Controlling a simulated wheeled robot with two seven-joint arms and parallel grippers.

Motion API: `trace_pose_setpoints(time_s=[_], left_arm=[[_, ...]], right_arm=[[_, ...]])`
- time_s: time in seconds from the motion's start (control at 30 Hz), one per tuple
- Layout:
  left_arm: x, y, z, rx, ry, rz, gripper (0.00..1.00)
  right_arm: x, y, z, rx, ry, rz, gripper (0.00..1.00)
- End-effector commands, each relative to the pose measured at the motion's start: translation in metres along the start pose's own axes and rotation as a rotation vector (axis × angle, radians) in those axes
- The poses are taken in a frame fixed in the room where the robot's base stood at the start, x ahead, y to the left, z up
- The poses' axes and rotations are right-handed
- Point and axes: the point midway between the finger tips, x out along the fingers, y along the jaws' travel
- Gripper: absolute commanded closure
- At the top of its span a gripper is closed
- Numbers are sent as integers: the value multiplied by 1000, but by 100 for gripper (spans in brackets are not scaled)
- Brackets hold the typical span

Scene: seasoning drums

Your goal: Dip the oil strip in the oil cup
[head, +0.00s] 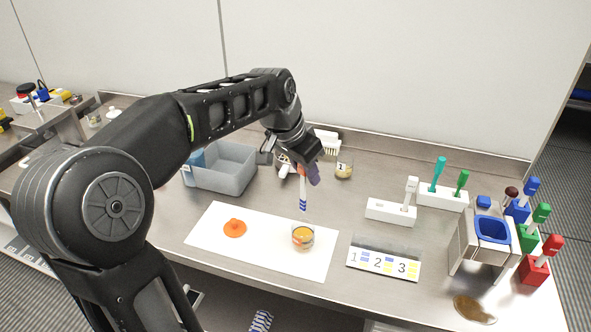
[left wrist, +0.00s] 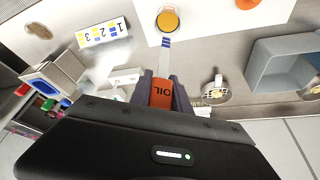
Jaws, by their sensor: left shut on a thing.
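My left gripper (head: 307,173) is shut on the oil strip (head: 303,198), which hangs almost upright with its blue-striped end down. In the left wrist view, my left gripper (left wrist: 163,86) holds the strip by its orange part marked OIL (left wrist: 162,94), and the striped part (left wrist: 165,55) points toward the cup. The oil cup (head: 303,238) is a small clear cup with yellow-orange contents, standing on a white mat (head: 262,250). The cup also shows in the left wrist view (left wrist: 168,21).
An orange blob (head: 235,228) lies on the mat's left part. A grey bin (head: 225,170) stands behind it. A numbered card (head: 384,262), white holders (head: 390,211) and a metal stand with a blue basin (head: 492,230) are to the right. A small jar (head: 344,171) stands behind.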

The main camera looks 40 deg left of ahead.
Motion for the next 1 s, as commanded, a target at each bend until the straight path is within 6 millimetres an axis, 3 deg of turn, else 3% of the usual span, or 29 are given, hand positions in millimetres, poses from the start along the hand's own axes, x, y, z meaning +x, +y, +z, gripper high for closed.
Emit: trace_pose_setpoints(time_s=[0.63,1.0], left_arm=[[2,0,1,45,0,19,100],[25,0,11,45,0,19,100]], right_arm=[[2,0,0,0,1,-1,64],[19,5,-2,-4,6,-7,64]])
